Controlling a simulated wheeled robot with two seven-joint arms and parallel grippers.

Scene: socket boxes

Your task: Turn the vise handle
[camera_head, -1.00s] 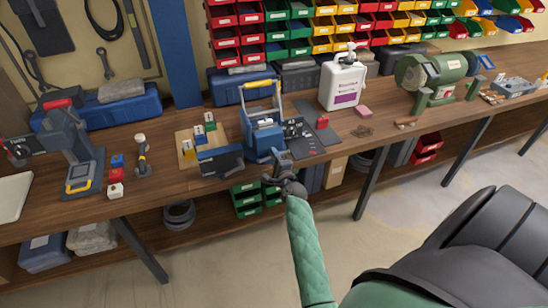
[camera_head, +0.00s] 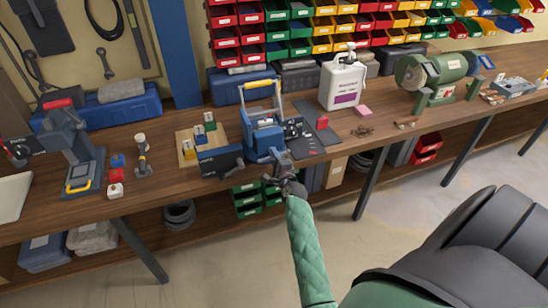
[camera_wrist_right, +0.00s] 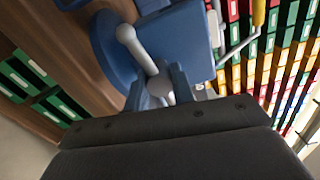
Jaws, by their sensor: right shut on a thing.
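A blue vise (camera_head: 264,139) stands at the front edge of the bench, in the middle of the head view. In the right wrist view its blue body (camera_wrist_right: 185,40) fills the top middle, and its grey bar handle (camera_wrist_right: 137,48) with a rounded end slants across it. My right gripper (camera_head: 281,160) is at the front of the vise, on the handle side. In the wrist view its fingers (camera_wrist_right: 156,90) are shut around the lower part of the handle. The exact contact is partly hidden. My left gripper does not show.
A black box (camera_head: 221,161) stands close left of the vise. A yellow-handled frame (camera_head: 262,87) rises behind it. A white jug (camera_head: 342,82) and a green bench grinder (camera_head: 432,70) stand to the right. Green bins (camera_head: 246,199) sit below. The floor in front is open.

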